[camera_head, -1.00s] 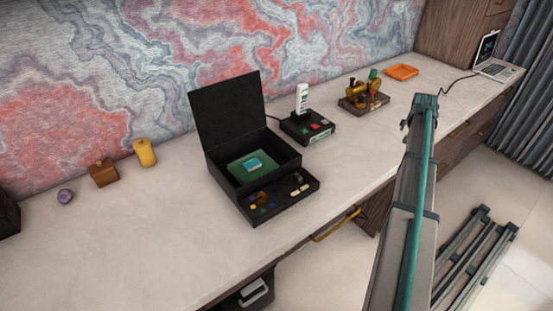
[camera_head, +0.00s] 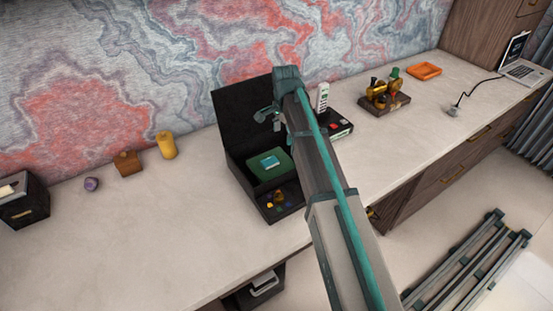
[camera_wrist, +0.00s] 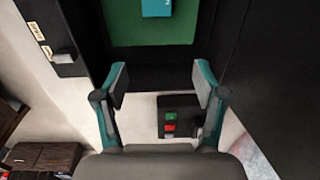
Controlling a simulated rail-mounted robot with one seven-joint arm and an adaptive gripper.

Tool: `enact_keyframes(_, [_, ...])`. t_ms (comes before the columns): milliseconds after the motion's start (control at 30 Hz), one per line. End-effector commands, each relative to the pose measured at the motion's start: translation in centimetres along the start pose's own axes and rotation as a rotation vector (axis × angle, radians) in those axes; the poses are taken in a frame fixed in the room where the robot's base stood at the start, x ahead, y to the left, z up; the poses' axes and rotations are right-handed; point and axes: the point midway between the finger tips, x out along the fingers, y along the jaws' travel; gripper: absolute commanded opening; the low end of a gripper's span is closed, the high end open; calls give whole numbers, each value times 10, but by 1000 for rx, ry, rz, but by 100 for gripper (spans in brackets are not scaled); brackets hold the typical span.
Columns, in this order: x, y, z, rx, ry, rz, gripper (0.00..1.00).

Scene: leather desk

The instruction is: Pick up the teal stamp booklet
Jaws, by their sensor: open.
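The teal stamp booklet (camera_head: 269,162) lies on a green surface (camera_head: 281,167) inside the open black box (camera_head: 235,165). In the wrist view the booklet (camera_wrist: 157,8) is cut off by the top edge, beyond my fingertips, with the green surface (camera_wrist: 150,33) around it. My gripper (camera_head: 265,115) is above the box, in front of its raised lid. In the wrist view my gripper (camera_wrist: 160,85) is open, with nothing between its fingers. My arm hides the right part of the box.
A black device with coloured buttons (camera_head: 338,128) and a white handset (camera_head: 322,97) stands right of the box. A brass model (camera_head: 384,93) and orange tray (camera_head: 425,71) are farther right. A yellow cylinder (camera_head: 167,145) and wooden block (camera_head: 128,163) sit left.

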Motion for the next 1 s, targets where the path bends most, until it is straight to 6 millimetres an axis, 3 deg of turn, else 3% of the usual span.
enact_keyframes(33, [-5,-3,23,-1,-9,14,71])
enact_keyframes(100, [-8,-5,46,6,-19,33,71])
enact_keyframes(233, [-11,-6,69,15,-28,53,71])
enact_keyframes(367, [-5,-5,74,19,-31,59,71])
enact_keyframes(700, [38,-3,74,19,-31,58,71])
enact_keyframes(1000, [54,-3,73,18,-31,57,71])
